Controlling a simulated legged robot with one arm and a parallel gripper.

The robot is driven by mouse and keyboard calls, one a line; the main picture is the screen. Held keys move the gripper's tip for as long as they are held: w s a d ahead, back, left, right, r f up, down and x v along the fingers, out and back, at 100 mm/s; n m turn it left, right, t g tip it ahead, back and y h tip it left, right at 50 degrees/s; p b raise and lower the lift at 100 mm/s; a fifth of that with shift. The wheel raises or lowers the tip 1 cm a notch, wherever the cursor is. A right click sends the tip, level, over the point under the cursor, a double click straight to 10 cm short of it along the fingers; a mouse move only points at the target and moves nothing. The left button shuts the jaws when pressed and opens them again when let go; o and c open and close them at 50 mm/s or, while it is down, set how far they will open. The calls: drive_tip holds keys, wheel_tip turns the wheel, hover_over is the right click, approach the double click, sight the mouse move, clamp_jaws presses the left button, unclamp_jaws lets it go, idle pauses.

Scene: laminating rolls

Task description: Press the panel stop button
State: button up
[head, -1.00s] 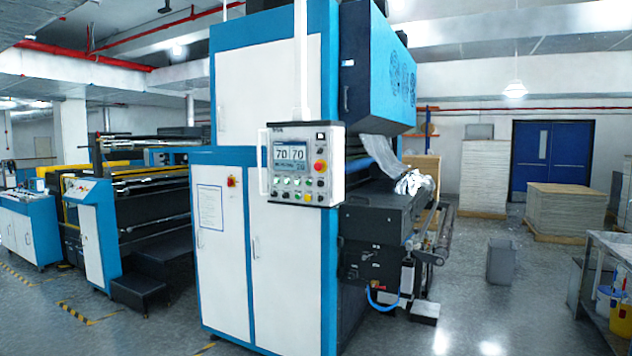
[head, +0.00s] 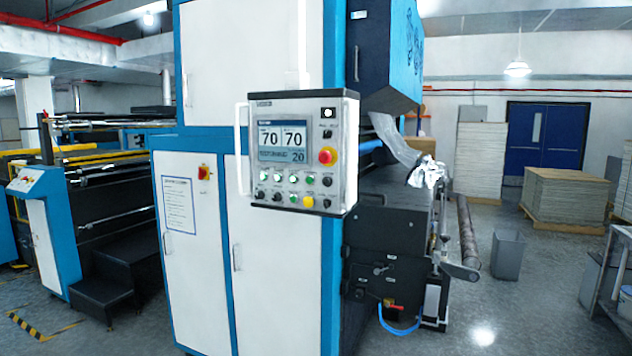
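My gripper is not in view.
A white handle bar (head: 241,150) stands along the panel's left edge. The dark roller unit (head: 388,240) juts out to the right of the panel. Black steps (head: 100,280) are at left. A grey bin (head: 507,254) stands at right. Grey floor is open around it.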

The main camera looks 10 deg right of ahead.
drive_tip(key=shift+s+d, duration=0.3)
